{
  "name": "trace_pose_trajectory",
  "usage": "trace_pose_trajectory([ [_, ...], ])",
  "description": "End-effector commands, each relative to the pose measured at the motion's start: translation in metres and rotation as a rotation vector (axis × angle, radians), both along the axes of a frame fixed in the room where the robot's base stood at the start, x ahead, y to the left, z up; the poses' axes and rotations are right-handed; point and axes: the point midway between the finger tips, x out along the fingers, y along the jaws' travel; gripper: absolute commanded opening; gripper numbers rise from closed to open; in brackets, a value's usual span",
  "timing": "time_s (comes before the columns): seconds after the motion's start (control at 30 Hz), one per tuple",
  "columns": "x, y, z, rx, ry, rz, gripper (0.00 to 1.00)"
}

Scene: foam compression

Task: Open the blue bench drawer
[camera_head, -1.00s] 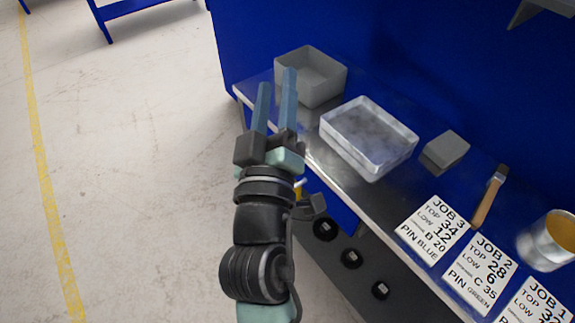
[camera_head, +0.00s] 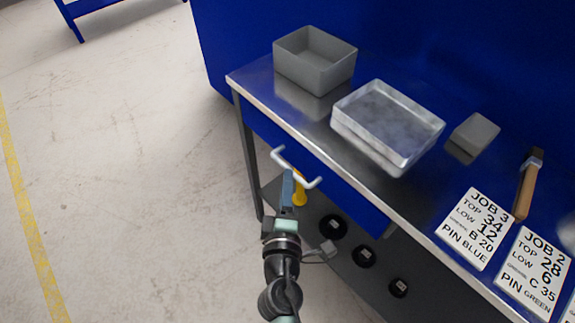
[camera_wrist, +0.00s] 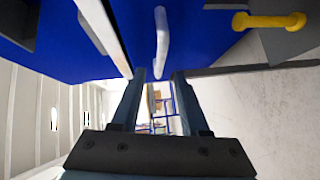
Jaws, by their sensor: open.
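The blue drawer (camera_head: 343,198) is under the metal bench top, its front roughly in line with the bench edge. Its white bar handle (camera_head: 296,168) sticks out from the front. My gripper (camera_head: 287,188) is just below the handle in the head view, and one finger partly hides the other. In the wrist view, my gripper (camera_wrist: 155,80) has its two fingers apart with nothing clamped. The white handle (camera_wrist: 161,45) runs lengthwise in line with the gap between them, and the blue drawer front (camera_wrist: 205,35) lies beside it. I cannot tell whether the fingers touch the handle.
The bench top (camera_head: 262,90) carries a grey bin (camera_head: 318,68), a metal tray (camera_head: 385,125), a grey block (camera_head: 474,132), a brush (camera_head: 527,185) and job cards (camera_head: 474,228). A yellow piece (camera_head: 299,190) and several black round items (camera_head: 333,227) are below. The floor at left (camera_head: 120,190) is clear.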

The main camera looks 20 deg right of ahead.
Motion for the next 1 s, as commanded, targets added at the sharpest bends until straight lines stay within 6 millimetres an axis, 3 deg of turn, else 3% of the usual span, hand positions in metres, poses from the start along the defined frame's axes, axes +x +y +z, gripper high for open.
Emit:
trace_pose_trajectory([
  [0.1, 0.02, -0.01, -0.002, 0.0, -0.002, -0.001, 0.45],
  [0.3, 0.041, -0.019, -0.006, 0.001, -0.001, -0.002, 0.45],
  [0.73, 0.049, -0.023, -0.007, 0.002, -0.001, -0.001, 0.45],
  [0.77, 0.049, -0.023, -0.007, 0.002, -0.001, -0.001, 0.43],
  [1.0, 0.049, -0.023, -0.007, 0.002, -0.001, -0.001, 0.0],
])
